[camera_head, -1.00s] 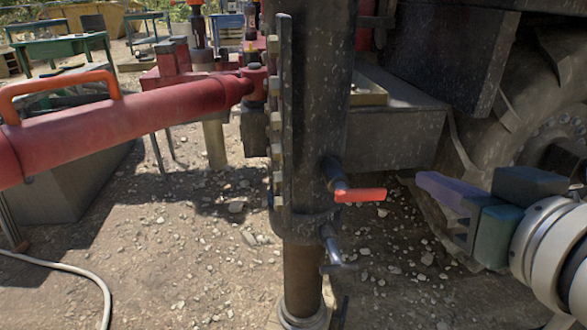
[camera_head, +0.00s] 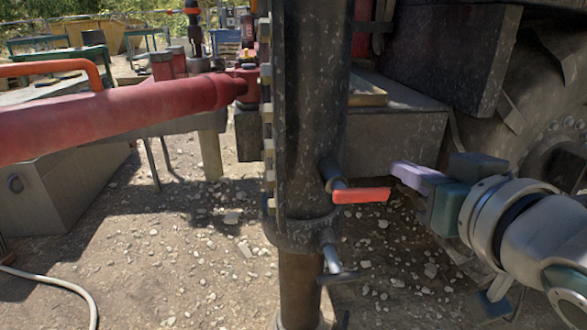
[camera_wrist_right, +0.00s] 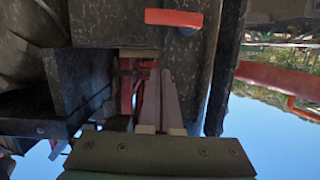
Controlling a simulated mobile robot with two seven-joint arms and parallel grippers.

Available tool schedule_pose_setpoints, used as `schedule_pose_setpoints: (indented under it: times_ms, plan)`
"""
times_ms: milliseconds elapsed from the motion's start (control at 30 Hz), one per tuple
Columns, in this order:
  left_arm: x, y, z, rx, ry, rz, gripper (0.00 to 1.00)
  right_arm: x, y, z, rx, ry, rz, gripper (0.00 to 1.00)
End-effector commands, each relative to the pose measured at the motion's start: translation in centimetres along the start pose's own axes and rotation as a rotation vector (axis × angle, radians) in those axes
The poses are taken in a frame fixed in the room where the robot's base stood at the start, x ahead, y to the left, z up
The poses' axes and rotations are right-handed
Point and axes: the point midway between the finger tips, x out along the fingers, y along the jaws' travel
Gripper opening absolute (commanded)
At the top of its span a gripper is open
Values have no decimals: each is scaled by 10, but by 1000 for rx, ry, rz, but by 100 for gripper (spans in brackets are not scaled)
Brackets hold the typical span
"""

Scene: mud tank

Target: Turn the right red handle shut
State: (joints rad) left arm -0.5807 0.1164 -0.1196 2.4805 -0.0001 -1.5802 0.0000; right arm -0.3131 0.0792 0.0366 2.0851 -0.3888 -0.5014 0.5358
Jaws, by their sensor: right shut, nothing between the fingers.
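The right red handle (camera_head: 361,195) sticks out to the right, roughly level, from a short pipe stub on the dark upright column (camera_head: 310,110). It also shows at the top of the right wrist view (camera_wrist_right: 174,18), ahead of my fingers. My right gripper (camera_head: 394,168) comes in from the right, its light purple fingers shut and empty. In the head view its tips appear just right of and slightly above the handle's free end; I see a small gap. The right wrist view shows the fingers (camera_wrist_right: 158,75) together, apart from the handle. My left gripper is out of view.
A grey metal lever (camera_head: 340,276) sits below the red handle on the same column. A large tyre (camera_head: 555,110) and a dark box-shaped housing (camera_head: 395,140) stand behind my right gripper. A thick red cylinder (camera_head: 110,112) crosses the left side. Gravelly ground lies below.

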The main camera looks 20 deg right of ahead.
Motion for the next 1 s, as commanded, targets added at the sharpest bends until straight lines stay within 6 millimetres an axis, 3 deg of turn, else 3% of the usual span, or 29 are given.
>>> schedule_pose_setpoints:
  times_ms: [100, 267, 300, 500, 1000]
  plan:
    - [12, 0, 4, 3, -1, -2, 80, 29, 0, 2, -3, 5, 1, 0]
    - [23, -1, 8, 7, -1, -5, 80, 61, 1, 2, -2, 4, 1, 0]
    - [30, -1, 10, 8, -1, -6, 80, 61, 1, 16, -1, -4, 1, 0]
    - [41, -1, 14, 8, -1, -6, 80, 65, 0, 36, -1, -2, 1, 0]
    - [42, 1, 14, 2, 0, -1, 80, 65, 0, 39, 1, -1, 0, 0]
